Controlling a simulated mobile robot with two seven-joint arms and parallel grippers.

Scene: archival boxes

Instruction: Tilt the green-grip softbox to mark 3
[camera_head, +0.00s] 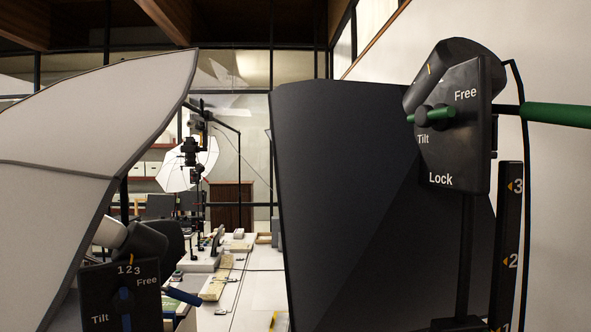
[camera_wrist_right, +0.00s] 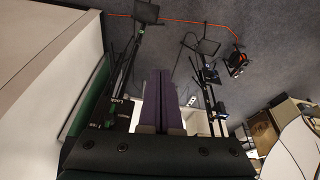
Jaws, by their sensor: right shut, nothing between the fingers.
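The green-grip softbox (camera_head: 345,190) stands at the right of the head view, its dark back toward me. Its black tilt plate (camera_head: 455,135) reads Free, Tilt and Lock. A short green lever (camera_head: 436,115) on the plate lies about level. The green grip (camera_head: 558,115) sticks out to the right. A post (camera_head: 509,225) with orange-arrowed marks 3 and 2 stands below it; a lower mark is cut off. In the right wrist view, my right gripper (camera_wrist_right: 158,82) is shut and empty, its purple fingers together. A green bar (camera_wrist_right: 86,108) shows left of it. My left gripper is out of view.
A white softbox (camera_head: 90,150) with a blue lever (camera_head: 125,300) and blue grip (camera_head: 182,296) fills the left of the head view. A white table (camera_head: 262,290) runs between the softboxes. A pale wall (camera_head: 558,60) is close on the right.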

